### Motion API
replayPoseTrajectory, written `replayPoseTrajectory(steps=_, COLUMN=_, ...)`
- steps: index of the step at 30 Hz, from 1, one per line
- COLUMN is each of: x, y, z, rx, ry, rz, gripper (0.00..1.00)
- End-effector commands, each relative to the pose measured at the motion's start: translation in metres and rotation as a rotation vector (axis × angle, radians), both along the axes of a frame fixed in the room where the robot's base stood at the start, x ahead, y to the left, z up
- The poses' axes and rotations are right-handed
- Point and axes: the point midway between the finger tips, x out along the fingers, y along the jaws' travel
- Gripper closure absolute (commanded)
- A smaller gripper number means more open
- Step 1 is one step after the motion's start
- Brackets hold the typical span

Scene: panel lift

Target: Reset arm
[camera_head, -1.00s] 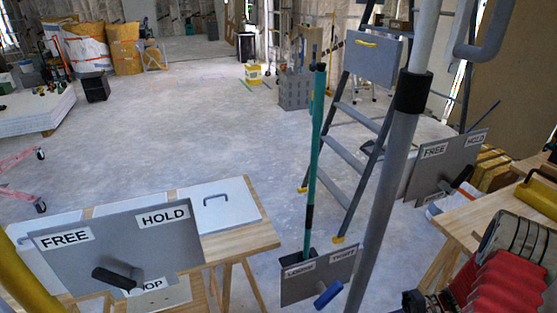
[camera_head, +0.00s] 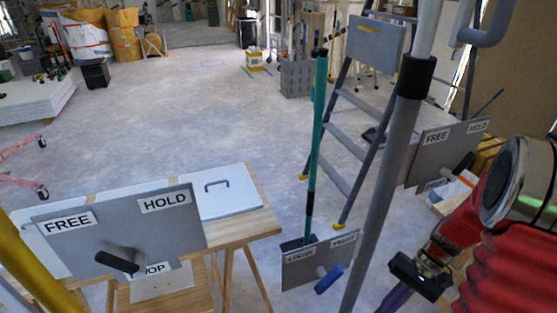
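My red-sleeved arm comes in at the lower right, bent, with a bright metal ring at its joint. Its far end, my gripper (camera_head: 416,280), shows as a black block with a purple piece below it, cut by the bottom edge. Whether its fingers are open or shut is unclear, and I see nothing clearly held in it. It is right of the small grey LOOSE/TIGHT panel (camera_head: 300,267) with its blue lever (camera_head: 328,280), and appears apart from it.
A grey FREE/HOLD panel (camera_head: 60,250) with a black lever stands at left before a wooden table (camera_head: 245,228). Another FREE/HOLD panel (camera_head: 432,160) is at right. A grey pole (camera_head: 385,180) and a stepladder (camera_head: 350,145) stand near the arm. The middle floor is clear.

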Motion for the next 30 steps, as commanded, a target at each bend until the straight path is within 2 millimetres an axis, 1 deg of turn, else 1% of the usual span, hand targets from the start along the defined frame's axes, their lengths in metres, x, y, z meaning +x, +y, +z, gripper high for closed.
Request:
replayPoseTrajectory(steps=1, x=0.000, y=0.001, z=0.008, rx=-0.033, ry=-0.013, rz=0.006, gripper=1.00)
replayPoseTrajectory(steps=15, x=-0.005, y=0.011, z=0.066, rx=-0.305, ry=-0.146, rz=0.037, gripper=1.00)
replayPoseTrajectory(steps=30, x=-0.013, y=0.032, z=0.128, rx=-0.508, ry=-0.372, rz=0.084, gripper=1.00)
